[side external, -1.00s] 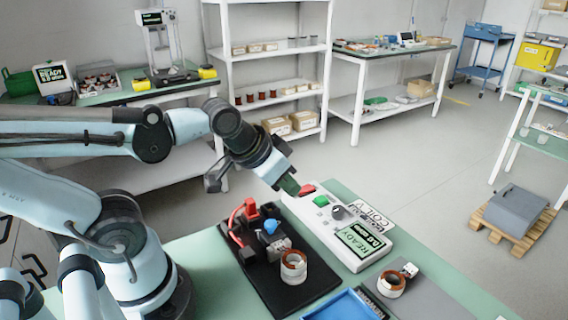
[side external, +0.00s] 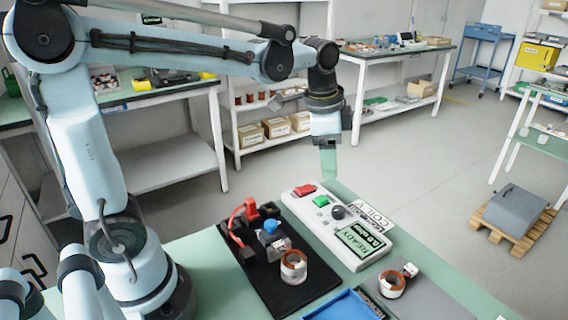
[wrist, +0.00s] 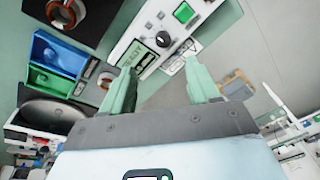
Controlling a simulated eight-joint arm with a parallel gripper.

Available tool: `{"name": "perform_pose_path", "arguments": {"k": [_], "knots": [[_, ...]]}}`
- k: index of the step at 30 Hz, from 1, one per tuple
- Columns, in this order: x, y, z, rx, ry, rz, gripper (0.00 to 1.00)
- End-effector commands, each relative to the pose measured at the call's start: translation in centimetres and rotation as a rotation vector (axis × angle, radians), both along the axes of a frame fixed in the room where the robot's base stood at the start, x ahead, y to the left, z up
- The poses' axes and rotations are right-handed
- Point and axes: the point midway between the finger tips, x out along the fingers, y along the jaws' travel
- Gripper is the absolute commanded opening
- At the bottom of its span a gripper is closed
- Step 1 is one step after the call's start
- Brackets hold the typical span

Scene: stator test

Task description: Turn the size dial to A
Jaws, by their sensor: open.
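The size dial is a dark round knob (side external: 338,211) on top of the white tester box (side external: 348,252). In the wrist view the dial (wrist: 163,39) shows above and between my fingers; its pointer setting is too small to read. The tester has a red button (side external: 305,189), a green button (side external: 321,200) and a screen (side external: 361,240) reading READY. My gripper (side external: 329,160) points down, raised above and behind the box, apart from the dial. In the wrist view my gripper (wrist: 160,80) has its two green fingers wide apart with nothing between them.
A black fixture (side external: 268,285) with a red clamp (side external: 245,212) and a copper-wound stator (side external: 293,266) stands left of the tester. A blue tray (side external: 343,307) is in front. The air around my gripper is clear.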

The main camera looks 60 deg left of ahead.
Motion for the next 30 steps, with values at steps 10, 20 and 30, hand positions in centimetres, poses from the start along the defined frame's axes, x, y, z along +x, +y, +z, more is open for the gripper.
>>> {"name": "perform_pose_path", "arguments": {"k": [10, 20, 30], "knots": [[4.1, -0.2, -1.5, 0.017, 0.182, -0.286, 0.6], [4.4, -0.2, -3.6, 0.016, 0.199, -0.317, 0.6], [4.2, -0.3, -9.2, 0.016, 0.198, -0.315, 0.6]]}}
